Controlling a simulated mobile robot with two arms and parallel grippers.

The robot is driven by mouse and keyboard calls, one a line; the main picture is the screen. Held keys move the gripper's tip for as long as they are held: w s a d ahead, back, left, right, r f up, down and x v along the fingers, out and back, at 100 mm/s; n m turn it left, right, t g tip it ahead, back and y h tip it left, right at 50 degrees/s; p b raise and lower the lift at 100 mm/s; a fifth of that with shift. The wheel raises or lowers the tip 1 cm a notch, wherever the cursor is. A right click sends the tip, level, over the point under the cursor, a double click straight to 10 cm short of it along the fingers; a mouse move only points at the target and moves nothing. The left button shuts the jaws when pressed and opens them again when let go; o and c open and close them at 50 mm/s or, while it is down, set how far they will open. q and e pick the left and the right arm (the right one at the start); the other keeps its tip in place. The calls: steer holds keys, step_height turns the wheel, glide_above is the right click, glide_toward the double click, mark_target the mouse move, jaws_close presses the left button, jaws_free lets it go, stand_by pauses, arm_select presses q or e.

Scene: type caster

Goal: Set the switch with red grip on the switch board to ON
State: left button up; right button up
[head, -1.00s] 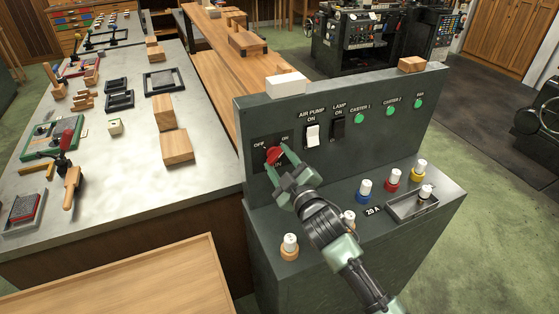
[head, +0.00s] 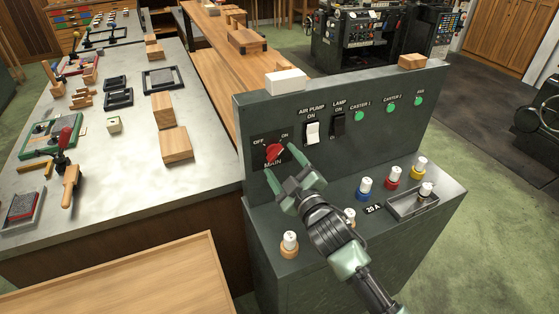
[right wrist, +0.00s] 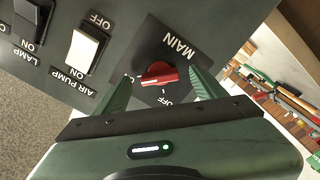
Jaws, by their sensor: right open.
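The switch with red grip (head: 275,153) is at the left end of the upright panel of the switch board (head: 370,150), above the label MAIN. OFF is printed at its upper left and ON at its upper right. The grip slants from lower left to upper right, in line with ON. In the right wrist view the red grip (right wrist: 158,75) lies between the fingers, farther off, with one end toward the partly hidden ON label. My right gripper (head: 288,162) is open and empty, drawn back a little from the switch. My left gripper is not in view.
The AIR PUMP rocker (head: 313,133) and LAMP rocker (head: 338,124) sit right of the red switch. A white block (head: 287,82) lies on the board's top edge. Several fuses and a metal tray (head: 411,205) occupy the lower ledge. A grey workbench (head: 120,190) stands left.

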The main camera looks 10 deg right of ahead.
steer(key=s, duration=0.2)
steer(key=s+d+b, duration=0.1)
steer(key=s, duration=0.2)
steer(key=shift+s, duration=0.25)
